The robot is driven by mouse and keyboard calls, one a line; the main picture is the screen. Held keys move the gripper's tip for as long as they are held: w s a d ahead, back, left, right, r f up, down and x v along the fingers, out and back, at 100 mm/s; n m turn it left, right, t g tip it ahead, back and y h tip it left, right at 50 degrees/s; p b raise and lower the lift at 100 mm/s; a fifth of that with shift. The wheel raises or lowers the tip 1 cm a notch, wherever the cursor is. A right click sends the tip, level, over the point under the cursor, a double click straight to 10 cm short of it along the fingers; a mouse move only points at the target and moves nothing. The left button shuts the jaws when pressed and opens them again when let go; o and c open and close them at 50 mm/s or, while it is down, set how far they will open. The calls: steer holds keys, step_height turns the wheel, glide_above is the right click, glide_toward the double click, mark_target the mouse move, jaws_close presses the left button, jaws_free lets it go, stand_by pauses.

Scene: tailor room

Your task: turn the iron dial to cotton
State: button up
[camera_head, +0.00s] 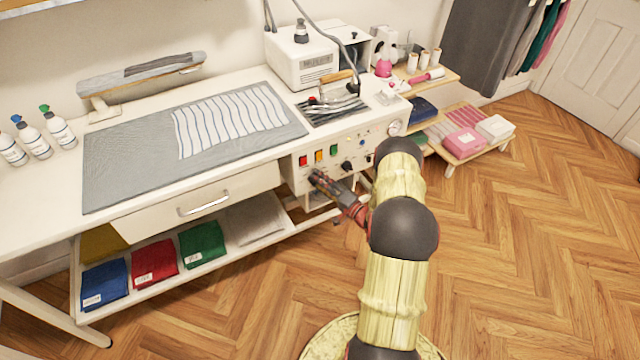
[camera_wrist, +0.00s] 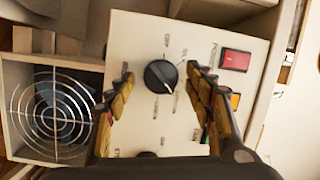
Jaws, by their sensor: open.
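A round black dial (camera_wrist: 160,76) with a pale pointer mark sits on the cream control panel (camera_wrist: 190,35) in the wrist view. The mark points to the lower right of that picture. Small labels ring the dial, too blurred to read surely. My gripper (camera_wrist: 160,73) is open, its two fingers on either side of the dial, with visible gaps. In the head view my gripper (camera_head: 318,177) is in front of the panel (camera_head: 376,139), beneath the iron (camera_head: 336,90) on its rest. There it hides part of the panel.
A second black knob (camera_wrist: 147,155) is partly visible at the bottom of the wrist view. A red switch (camera_wrist: 236,60) and an orange switch (camera_wrist: 234,102) lie right of the dial. A round fan grille (camera_wrist: 57,108) is at left. A drawer (camera_head: 200,203) is left of the panel.

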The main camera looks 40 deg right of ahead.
steer(key=s, duration=1.2)
steer(key=shift+d, duration=0.35)
steer(key=shift+f, duration=0.15)
